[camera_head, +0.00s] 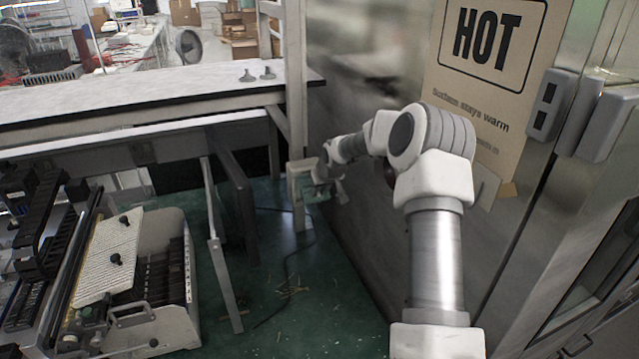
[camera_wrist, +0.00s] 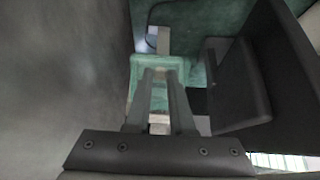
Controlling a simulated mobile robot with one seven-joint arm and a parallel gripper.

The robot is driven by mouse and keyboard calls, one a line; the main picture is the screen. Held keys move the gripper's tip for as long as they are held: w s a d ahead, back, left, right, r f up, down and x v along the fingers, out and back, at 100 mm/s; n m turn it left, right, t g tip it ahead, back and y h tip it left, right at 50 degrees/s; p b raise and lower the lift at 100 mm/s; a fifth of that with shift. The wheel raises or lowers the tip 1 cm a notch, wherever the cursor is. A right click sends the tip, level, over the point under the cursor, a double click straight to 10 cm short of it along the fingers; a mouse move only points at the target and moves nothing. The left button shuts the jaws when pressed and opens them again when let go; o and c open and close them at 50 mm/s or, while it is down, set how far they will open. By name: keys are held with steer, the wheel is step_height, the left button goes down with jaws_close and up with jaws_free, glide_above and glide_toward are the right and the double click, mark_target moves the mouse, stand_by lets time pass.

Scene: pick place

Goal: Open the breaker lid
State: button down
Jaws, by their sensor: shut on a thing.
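My gripper (camera_wrist: 160,75) reaches down beside the steel cabinet wall; in the head view it (camera_head: 325,181) is small, beside a pale breaker box (camera_head: 300,172). In the wrist view its two fingers are close together on a translucent green piece (camera_wrist: 158,62), which looks like the breaker lid. The gripper is shut on this piece. The exact contact at the fingertips is hard to make out. A pale block (camera_wrist: 163,40) shows just beyond the green piece. The lid's hinge and how far it is open cannot be told.
The steel cabinet wall (camera_head: 362,240) stands close along my arm. A bench (camera_head: 150,95) and dark frame legs (camera_head: 236,195) lie to the left. A machine with a perforated plate (camera_head: 108,255) fills the lower left. Green floor (camera_head: 290,322) with scraps is open between.

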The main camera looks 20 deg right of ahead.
steer(key=shift+w+r+g+p, duration=0.25)
steer(key=shift+r+g+p, duration=0.45)
steer(key=shift+r+p, duration=0.35)
steer(key=shift+w+r, duration=0.4)
steer(key=shift+r, duration=0.4)
steer(key=shift+w+r, duration=0.4)
steer(key=shift+r, duration=0.4)
steer(key=c, duration=1.5)
jaws_free()
steer(key=shift+f, duration=0.1)
steer(key=o, duration=0.7)
steer(key=shift+f, duration=0.1)
steer(key=shift+s, duration=0.1)
steer(key=b+v, duration=0.2)
steer(key=v, duration=1.5)
steer(key=shift+b, duration=0.3)
